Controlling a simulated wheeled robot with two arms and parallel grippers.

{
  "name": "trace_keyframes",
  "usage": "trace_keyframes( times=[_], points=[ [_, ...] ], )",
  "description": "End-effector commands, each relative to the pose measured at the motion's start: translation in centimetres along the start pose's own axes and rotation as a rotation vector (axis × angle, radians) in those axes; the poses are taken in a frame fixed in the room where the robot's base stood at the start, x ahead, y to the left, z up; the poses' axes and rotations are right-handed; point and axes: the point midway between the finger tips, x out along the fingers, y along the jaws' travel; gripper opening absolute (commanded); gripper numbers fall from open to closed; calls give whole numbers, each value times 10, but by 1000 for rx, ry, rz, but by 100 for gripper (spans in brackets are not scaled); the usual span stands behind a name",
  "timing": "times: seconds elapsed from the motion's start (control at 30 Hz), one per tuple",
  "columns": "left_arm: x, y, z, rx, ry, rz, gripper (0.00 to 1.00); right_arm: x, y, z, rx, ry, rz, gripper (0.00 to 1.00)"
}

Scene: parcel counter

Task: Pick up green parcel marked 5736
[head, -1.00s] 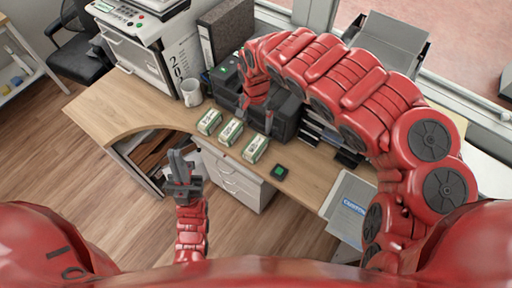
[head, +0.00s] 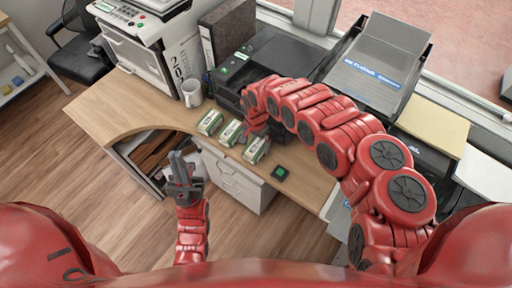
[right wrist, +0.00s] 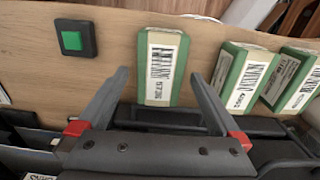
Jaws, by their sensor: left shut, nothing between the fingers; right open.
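The green parcel marked 5736 (right wrist: 160,66) has a white label and lies on the wooden counter. In the head view it is the rightmost parcel (head: 256,151) of a row of three. My right gripper (right wrist: 159,75) is open, its fingertips either side of the parcel's near part in the right wrist view; contact cannot be made out. In the head view that gripper (head: 256,137) is partly hidden by its own arm. My left gripper (head: 179,160) is shut and empty, in front of the counter's edge, away from the parcels.
Two similar parcels stand to the left in the head view, a middle one (head: 230,133) and a left one (head: 210,122). A green button (head: 279,173) sits right of them. A mug (head: 191,93), a binder (head: 226,35) and a black printer (head: 270,62) stand behind.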

Motion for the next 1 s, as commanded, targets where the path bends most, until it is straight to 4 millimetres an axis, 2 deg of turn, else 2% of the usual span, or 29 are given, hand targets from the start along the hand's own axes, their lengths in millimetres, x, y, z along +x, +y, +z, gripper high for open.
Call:
trace_keyframes(
  times=[0.03,0.23,0.57,1.0],
  points=[
    [5,0,-1,0,0,0,0,4,0,2,2,-2,-1,100],
    [5,0,-1,0,0,0,0,22,-1,1,2,0,-4,100],
    [5,0,-1,0,0,0,0,26,0,0,2,2,-1,100],
    [5,0,-1,0,0,0,0,26,0,0,2,2,-1,23]
  ],
)
